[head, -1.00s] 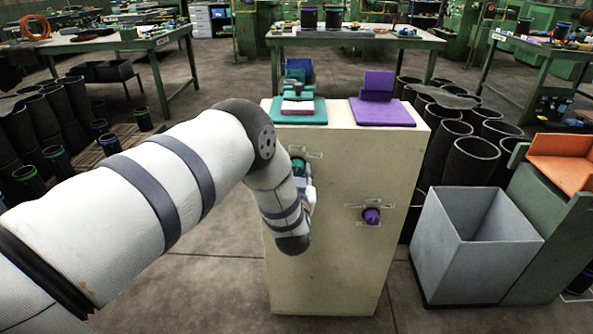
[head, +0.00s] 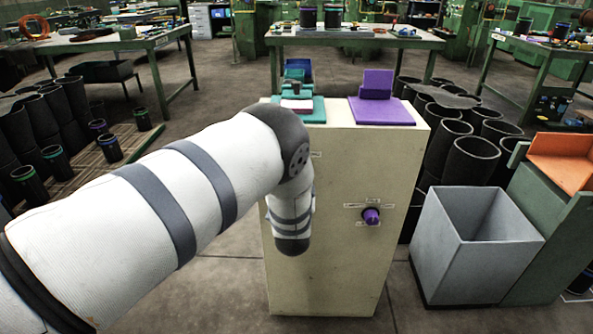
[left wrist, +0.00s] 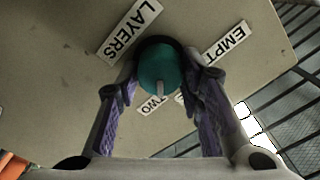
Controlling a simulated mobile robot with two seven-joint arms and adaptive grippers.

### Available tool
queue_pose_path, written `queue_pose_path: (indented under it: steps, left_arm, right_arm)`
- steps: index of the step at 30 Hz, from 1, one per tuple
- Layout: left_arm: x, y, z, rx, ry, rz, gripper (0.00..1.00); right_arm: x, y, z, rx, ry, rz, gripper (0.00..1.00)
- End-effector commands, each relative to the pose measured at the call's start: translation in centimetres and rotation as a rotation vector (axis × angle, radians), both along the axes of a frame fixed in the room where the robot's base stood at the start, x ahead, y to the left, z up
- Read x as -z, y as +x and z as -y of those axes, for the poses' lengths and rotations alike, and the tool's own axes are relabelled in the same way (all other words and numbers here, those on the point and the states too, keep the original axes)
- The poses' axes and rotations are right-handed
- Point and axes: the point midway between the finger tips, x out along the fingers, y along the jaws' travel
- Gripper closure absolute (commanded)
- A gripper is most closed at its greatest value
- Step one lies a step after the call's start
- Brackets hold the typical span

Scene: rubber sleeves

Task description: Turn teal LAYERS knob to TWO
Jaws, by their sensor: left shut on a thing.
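The teal knob (left wrist: 158,62) sits on the cabinet's cream front panel (left wrist: 65,85) in the left wrist view. My left gripper (left wrist: 161,77) is shut on it, one purple-padded finger at each side. A pale pointer on the knob points down in the picture, toward the TWO label (left wrist: 151,105), which the fingers partly cover. The LAYERS label (left wrist: 130,32) is at upper left and the EMPTY label (left wrist: 225,42), its end unclear, at upper right. In the head view my left arm hides the teal knob and the gripper. My right gripper is not in view.

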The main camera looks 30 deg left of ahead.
Motion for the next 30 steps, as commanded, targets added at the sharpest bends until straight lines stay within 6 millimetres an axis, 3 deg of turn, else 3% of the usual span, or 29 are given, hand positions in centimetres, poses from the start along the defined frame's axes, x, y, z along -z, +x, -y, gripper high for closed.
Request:
queue_pose_path:
  steps: [14, 15, 17, 26, 30]
  left_arm:
    - [0.2, -0.1, 0.0, -0.001, 0.012, -0.012, 0.94]
    - [0.2, -0.1, 0.0, -0.001, 0.012, -0.012, 0.61]
    - [0.2, -0.1, 0.0, -0.001, 0.011, -0.012, 0.48]
    - [0.1, -0.1, 0.0, -0.001, 0.012, -0.010, 0.46]
    - [0.2, -1.7, 1.1, 0.001, 0.012, -0.014, 0.46]
  right_arm:
    - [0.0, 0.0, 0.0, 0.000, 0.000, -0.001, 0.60]
    - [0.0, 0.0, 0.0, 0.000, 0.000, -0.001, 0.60]
    - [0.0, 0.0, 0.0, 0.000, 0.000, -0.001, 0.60]
    - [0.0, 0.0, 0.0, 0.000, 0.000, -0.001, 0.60]
    - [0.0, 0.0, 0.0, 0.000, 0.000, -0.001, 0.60]
